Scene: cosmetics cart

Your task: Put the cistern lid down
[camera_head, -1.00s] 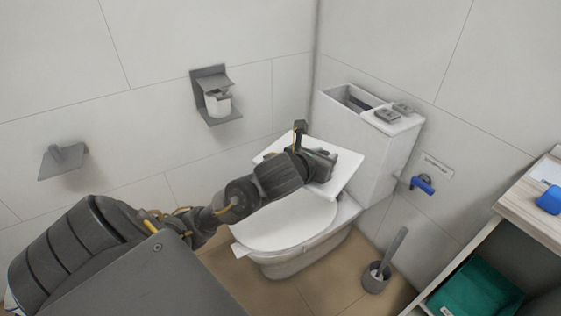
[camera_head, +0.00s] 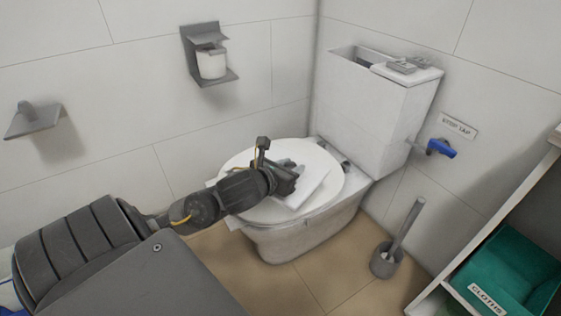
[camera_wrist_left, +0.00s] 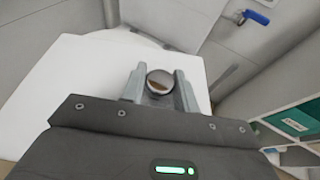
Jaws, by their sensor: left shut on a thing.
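The cistern lid (camera_head: 314,185) is a white slab over the closed toilet seat (camera_head: 322,157). Whether it touches the seat cannot be told. My left gripper (camera_head: 287,178) hides part of it. In the left wrist view the lid (camera_wrist_left: 75,90) fills the left and middle, and the left gripper (camera_wrist_left: 160,84) is shut on the round chrome knob on it. The white cistern (camera_head: 350,112) behind is open at its top left; a white piece (camera_head: 425,73) with grey objects covers its right end. My right gripper is not in view.
A blue-handled stop tap (camera_head: 440,148) is on the wall right of the cistern. A toilet brush in its holder (camera_head: 385,262) stands on the floor. A shelf with a green cloths bin (camera_head: 510,270) is at right. A paper holder (camera_head: 210,62) hangs on the left wall.

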